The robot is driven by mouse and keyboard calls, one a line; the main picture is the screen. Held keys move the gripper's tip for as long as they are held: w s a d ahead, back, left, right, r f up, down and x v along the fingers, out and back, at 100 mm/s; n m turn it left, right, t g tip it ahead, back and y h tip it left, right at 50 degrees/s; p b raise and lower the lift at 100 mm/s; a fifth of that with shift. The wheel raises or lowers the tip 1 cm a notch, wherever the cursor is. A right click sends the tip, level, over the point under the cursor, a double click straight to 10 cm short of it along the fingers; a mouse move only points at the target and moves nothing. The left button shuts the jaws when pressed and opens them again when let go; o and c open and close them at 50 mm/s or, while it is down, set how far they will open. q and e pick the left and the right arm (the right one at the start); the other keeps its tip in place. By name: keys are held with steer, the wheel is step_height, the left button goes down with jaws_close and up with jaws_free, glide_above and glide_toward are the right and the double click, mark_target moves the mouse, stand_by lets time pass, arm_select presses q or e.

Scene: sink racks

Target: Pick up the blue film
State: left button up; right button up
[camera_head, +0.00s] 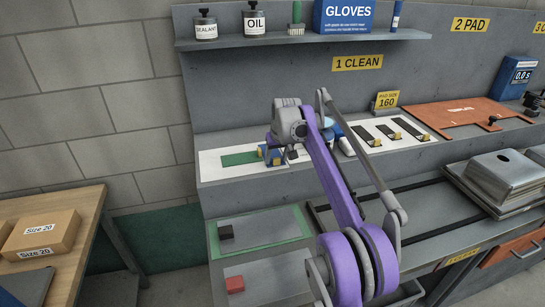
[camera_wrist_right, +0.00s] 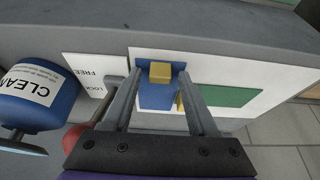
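The blue film (camera_wrist_right: 157,96) lies on a white board (camera_wrist_right: 118,64) between the spread fingers of my right gripper (camera_wrist_right: 160,76) in the right wrist view. A yellow tab (camera_wrist_right: 160,72) stands on the film between the fingertips, with gaps at both sides. In the head view the film (camera_head: 273,159) shows only as a small blue patch beside my right gripper (camera_head: 277,154), which partly hides it. My right gripper is open, low over the board. Whether its tips touch the film is unclear. My left gripper is not in view.
A green film (camera_head: 240,158) lies on the board left of the blue one. A blue CLEAN bottle (camera_wrist_right: 38,95) stands close beside my right gripper. Black strips with yellow tabs (camera_head: 399,135) lie further right. A shelf (camera_head: 300,39) with bottles and a gloves box is above.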

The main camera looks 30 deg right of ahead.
jaws_close()
steer(key=shift+r, duration=0.15)
